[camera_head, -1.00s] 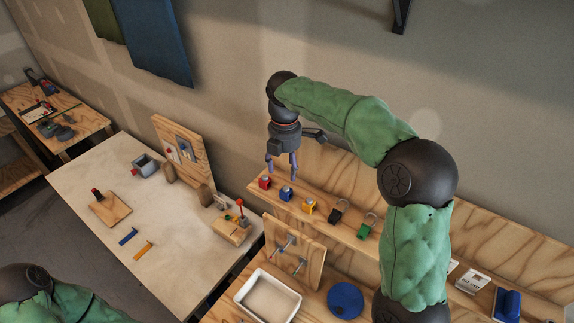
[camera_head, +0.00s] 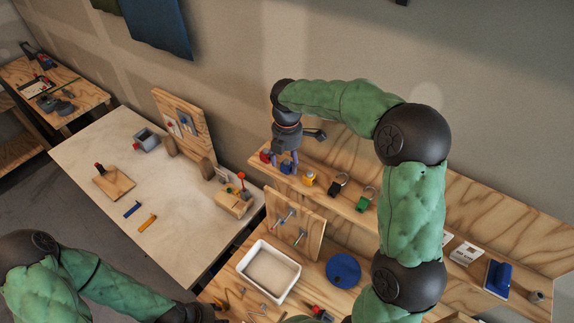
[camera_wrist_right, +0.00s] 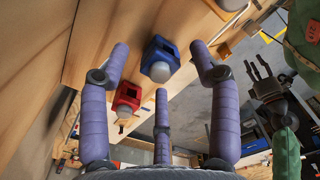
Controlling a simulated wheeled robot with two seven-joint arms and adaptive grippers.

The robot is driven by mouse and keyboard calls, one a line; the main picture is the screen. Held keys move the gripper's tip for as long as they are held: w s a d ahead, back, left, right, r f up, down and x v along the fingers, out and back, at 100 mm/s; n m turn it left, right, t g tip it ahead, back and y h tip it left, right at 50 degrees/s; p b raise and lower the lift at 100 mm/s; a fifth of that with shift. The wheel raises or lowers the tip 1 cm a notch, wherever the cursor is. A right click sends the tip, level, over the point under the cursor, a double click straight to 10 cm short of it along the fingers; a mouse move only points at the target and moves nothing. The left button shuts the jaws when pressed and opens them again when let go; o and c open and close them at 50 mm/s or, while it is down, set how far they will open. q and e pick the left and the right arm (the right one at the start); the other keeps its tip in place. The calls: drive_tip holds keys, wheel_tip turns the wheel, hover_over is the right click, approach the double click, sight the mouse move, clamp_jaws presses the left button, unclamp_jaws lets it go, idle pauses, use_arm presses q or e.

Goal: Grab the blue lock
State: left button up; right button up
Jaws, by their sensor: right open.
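The blue lock (camera_head: 287,168) sits on the wooden shelf between the red lock and the yellow lock. My right gripper (camera_head: 283,160) is at the blue lock from above, its fingers partly covering it in the head view. In the right wrist view the blue lock (camera_wrist_right: 160,57) lies between the spread purple fingers of the right gripper (camera_wrist_right: 160,75), which is open and empty. I cannot tell whether any finger touches it. My left gripper (camera_wrist_right: 262,75) shows at the right of the wrist view, dark, with its fingers apart; it is away from the shelf.
The red lock (camera_head: 265,156) is close beside the right fingers. The yellow lock (camera_head: 309,178), black lock (camera_head: 338,186) and green lock (camera_head: 364,200) stand along the shelf. Below are a white tray (camera_head: 243,268) and a blue disc (camera_head: 343,270). The wall rises behind the shelf.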

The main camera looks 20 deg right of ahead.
drive_tip(key=shift+f, duration=0.65)
drive_tip(key=c, duration=1.1)
